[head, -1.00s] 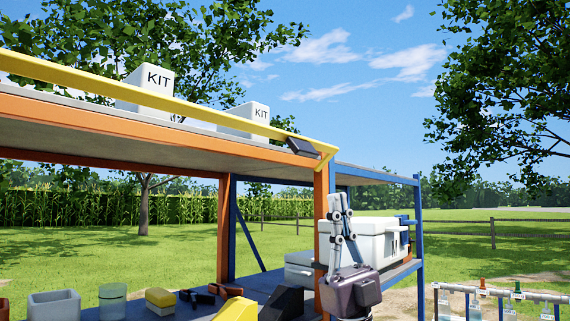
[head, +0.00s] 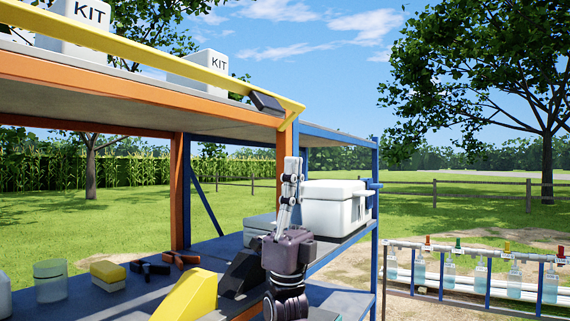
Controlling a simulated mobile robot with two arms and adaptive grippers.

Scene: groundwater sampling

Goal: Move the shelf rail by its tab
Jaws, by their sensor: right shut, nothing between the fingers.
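The yellow shelf rail (head: 150,50) runs along the front edge of the top shelf, down to a bracket at the right corner post. Its dark tab (head: 266,102) sticks out near the rail's right end. My right gripper (head: 292,162) points upward below the tab and a little to its right, apart from it. Its fingers are shut with nothing in them. My left gripper is not in view.
Two white KIT boxes (head: 200,68) stand on the top shelf behind the rail. The orange post (head: 178,190) and blue frame (head: 374,230) bound the shelf. A white cooler (head: 334,208) sits behind my right gripper. A bottle rack (head: 470,290) stands at right; open air lies above it.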

